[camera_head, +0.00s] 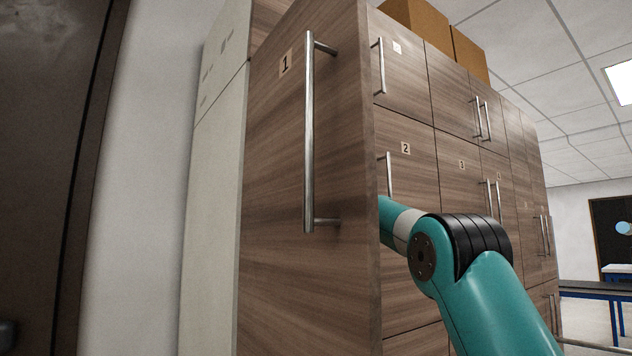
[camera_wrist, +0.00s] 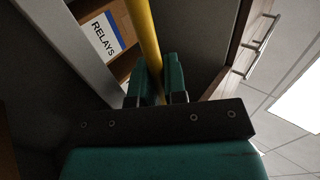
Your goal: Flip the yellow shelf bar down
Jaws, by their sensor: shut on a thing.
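The yellow shelf bar (camera_wrist: 142,35) runs down from the top of the wrist view to between my gripper's fingers. My gripper (camera_wrist: 161,83) has its two teal fingers on either side of the bar and is shut on it. The bar crosses in front of a cardboard box labelled "RELAYS" (camera_wrist: 105,36). In the head view my gripper and the bar are hidden behind the open cabinet door marked 1 (camera_head: 285,180); only my arm shows, reaching behind that door.
Door 1 stands open, with a long metal handle (camera_head: 309,130). Shut wooden doors, one marked 2 (camera_head: 410,170), continue to the right. Cardboard boxes (camera_head: 417,22) sit on top of the cabinets. In the wrist view a grey upright (camera_wrist: 65,45) is left of the bar.

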